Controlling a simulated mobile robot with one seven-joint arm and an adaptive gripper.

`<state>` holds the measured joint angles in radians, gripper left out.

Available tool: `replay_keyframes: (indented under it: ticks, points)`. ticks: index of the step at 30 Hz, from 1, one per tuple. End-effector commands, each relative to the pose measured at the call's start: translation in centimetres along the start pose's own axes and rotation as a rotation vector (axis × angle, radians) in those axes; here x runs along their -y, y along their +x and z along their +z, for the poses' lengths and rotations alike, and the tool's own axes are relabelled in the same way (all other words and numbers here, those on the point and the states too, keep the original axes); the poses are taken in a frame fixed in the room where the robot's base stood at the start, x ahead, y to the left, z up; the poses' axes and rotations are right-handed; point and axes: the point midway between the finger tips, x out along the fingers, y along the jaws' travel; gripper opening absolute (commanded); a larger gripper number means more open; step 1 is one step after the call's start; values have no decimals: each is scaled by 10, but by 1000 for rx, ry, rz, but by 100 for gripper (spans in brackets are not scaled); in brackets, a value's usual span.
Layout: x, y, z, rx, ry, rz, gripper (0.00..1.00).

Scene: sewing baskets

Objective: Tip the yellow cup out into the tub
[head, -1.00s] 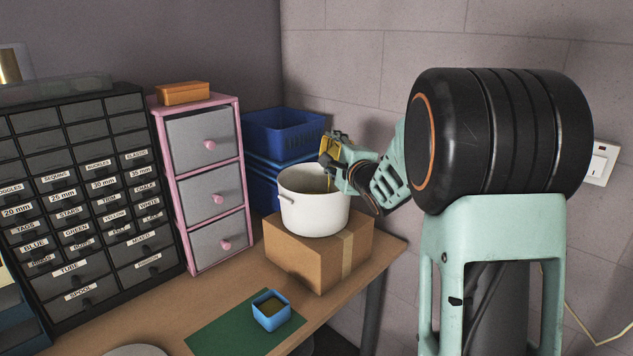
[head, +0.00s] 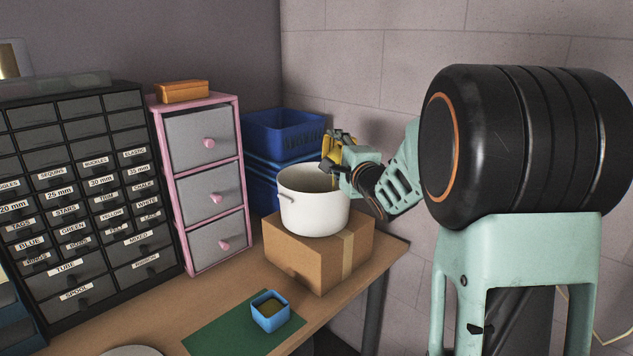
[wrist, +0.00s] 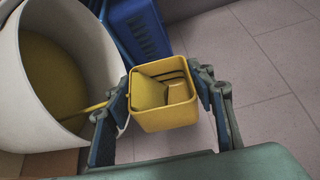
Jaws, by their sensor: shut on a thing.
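My gripper (head: 343,166) is shut on the yellow cup (head: 326,171), at the right rim of the white tub (head: 312,212). In the wrist view, the cup (wrist: 165,118) sits between both fingers, and yellow surfaces show inside it; I cannot tell whether any are contents. The tub (wrist: 28,118) is at the left of that view, with a yellow-brown layer (wrist: 48,75) inside. A thin yellow streak (wrist: 84,114) crosses from the tub's inside towards the left finger; I cannot tell what it is. In the head view the fingers partly hide the cup.
The tub stands on a cardboard box (head: 300,255) at the table's right end. Blue crates (head: 275,140) are behind it. A pink-framed drawer unit (head: 241,165) and a labelled black cabinet (head: 95,180) stand left. A small blue container (head: 272,318) rests on a green mat (head: 215,335).

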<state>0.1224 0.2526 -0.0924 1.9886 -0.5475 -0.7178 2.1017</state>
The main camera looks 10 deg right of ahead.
Motion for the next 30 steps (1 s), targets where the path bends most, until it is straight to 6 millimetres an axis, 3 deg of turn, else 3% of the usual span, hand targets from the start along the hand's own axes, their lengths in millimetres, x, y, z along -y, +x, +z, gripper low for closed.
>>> replay_keyframes:
  ticks: [30]
  points:
    - [0, -1, 4, 1, -103, -44, 24]
